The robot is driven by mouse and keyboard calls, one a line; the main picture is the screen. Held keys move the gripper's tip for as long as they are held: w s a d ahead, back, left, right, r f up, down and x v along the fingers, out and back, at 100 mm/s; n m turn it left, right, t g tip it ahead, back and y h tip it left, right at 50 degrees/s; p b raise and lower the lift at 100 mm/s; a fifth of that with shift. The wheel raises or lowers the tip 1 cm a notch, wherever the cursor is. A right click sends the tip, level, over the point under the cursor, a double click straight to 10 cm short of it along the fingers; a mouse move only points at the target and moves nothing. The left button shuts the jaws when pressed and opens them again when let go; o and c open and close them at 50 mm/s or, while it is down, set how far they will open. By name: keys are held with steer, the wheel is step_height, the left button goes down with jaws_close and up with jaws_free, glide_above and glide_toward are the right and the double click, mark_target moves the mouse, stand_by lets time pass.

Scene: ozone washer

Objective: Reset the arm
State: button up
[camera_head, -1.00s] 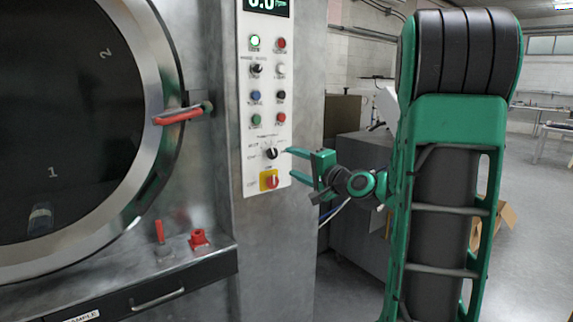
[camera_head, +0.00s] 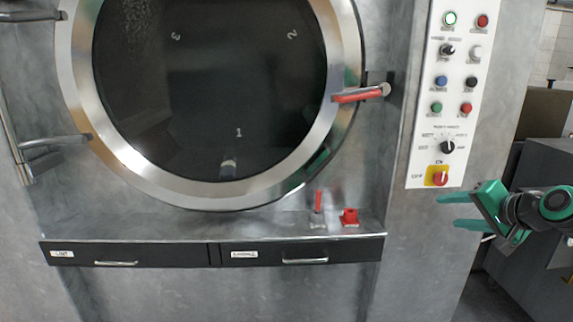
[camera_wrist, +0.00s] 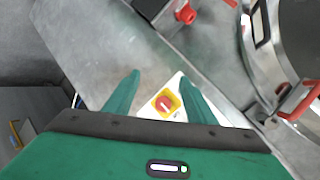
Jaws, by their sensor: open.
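My gripper (camera_head: 462,208) is open and empty, at the right in the head view. It is just below and to the right of the control panel's (camera_head: 455,110) lower end. In the wrist view its two green fingers (camera_wrist: 159,77) are spread. The red knob on a yellow plate (camera_wrist: 163,103) shows between them. That knob also shows in the head view (camera_head: 440,176), and the black selector knob (camera_head: 447,147) is above it. I cannot tell how far the fingertips are from the panel.
The washer's round door (camera_head: 210,80) is shut, with a red handle (camera_head: 360,94) at its right. Below it are a ledge with a red lever (camera_head: 319,202), a red fitting (camera_head: 349,217) and two closed drawers (camera_head: 130,253). A dark grey cabinet (camera_head: 540,165) stands behind my arm.

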steer(key=s+f+n+g, duration=0.1)
steer(key=s+g, duration=0.3)
steer(key=s, duration=0.6)
steer(key=s+a+f+n+g+h, duration=0.1)
steer(key=s+f+g, duration=0.3)
steer(key=s, duration=0.6)
steer(key=s+f+n+g, duration=0.1)
steer(key=s+f+g, duration=0.2)
steer(key=s, duration=0.7)
steer(key=shift+s+a+f+g+h, duration=0.3)
steer(key=shift+a+g, duration=0.1)
steer(key=shift+g, duration=0.1)
